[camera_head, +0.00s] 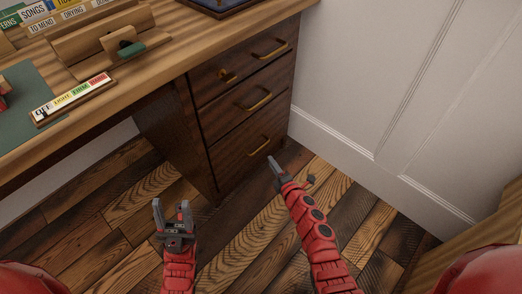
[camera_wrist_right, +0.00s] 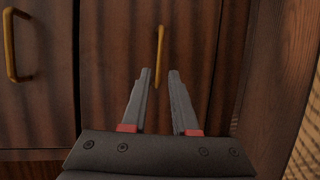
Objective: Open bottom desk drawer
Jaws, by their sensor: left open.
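The bottom desk drawer (camera_head: 235,160) is the lowest of three in a dark wood desk and looks shut. Its brass bar handle (camera_head: 259,146) also shows upright in the right wrist view (camera_wrist_right: 159,48). My right gripper (camera_head: 272,162) is just in front of this handle. In the right wrist view its two grey fingers (camera_wrist_right: 159,74) are apart, and the handle lies beyond the gap, in line with it. I see no contact with the handle. My left gripper (camera_head: 171,204) is open and empty over the floor, left of the drawers.
The middle drawer's handle (camera_head: 254,101) and top drawer's handle (camera_head: 271,50) are above, both drawers shut. A white panelled wall (camera_head: 390,90) stands close on the right. The plank floor (camera_head: 110,235) before the desk is clear.

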